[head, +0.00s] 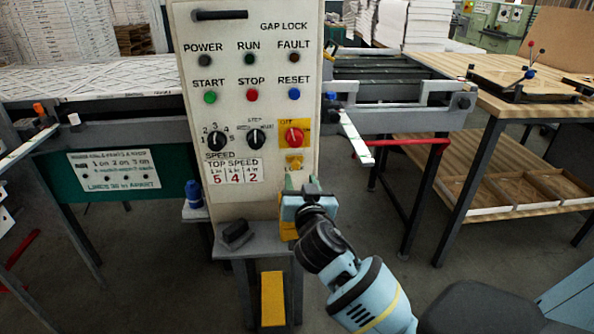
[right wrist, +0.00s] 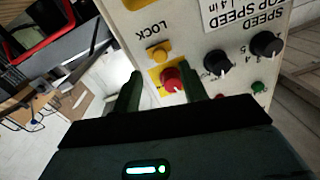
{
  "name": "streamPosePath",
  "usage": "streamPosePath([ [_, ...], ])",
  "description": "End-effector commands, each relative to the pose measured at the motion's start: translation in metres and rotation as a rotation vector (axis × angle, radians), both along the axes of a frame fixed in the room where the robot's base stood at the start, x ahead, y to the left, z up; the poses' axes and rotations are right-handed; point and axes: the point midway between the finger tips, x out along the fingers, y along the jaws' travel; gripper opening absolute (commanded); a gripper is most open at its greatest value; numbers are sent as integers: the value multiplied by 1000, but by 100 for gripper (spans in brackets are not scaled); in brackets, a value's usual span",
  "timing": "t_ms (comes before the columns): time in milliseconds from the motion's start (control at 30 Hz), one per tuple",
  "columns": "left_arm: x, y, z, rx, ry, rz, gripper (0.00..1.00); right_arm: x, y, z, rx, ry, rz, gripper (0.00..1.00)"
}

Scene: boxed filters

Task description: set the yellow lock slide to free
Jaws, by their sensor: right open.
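The yellow lock slide (head: 294,162) is a small yellow piece on the front of the pale control panel (head: 225,110), just below the red switch knob (head: 294,136) on its yellow plate. My right gripper (head: 301,183) is just below the slide, its fingers open and pointing at the panel, partly covering the LOCK label. My left gripper is not in view.
Black speed knobs (head: 216,140) and coloured buttons sit left of and above the red knob. A dark block (head: 235,236) rests on a grey ledge below the panel. A blue bottle (head: 194,194) stands at left. A wooden workbench (head: 500,90) is at right.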

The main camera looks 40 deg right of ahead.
Motion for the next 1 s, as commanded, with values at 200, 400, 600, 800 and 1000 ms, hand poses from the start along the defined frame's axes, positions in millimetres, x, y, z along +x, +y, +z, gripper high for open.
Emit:
streamPosePath([
  [200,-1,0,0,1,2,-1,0,29,-16,2,-3,-1,0,43],
  [400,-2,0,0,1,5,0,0,44,-23,0,-1,-1,1,43],
  [600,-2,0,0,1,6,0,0,48,-25,0,-1,0,1,43],
  [800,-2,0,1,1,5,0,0,48,-25,0,-1,0,1,40],
  [1000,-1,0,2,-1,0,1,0,48,-25,0,-1,0,1,14],
])
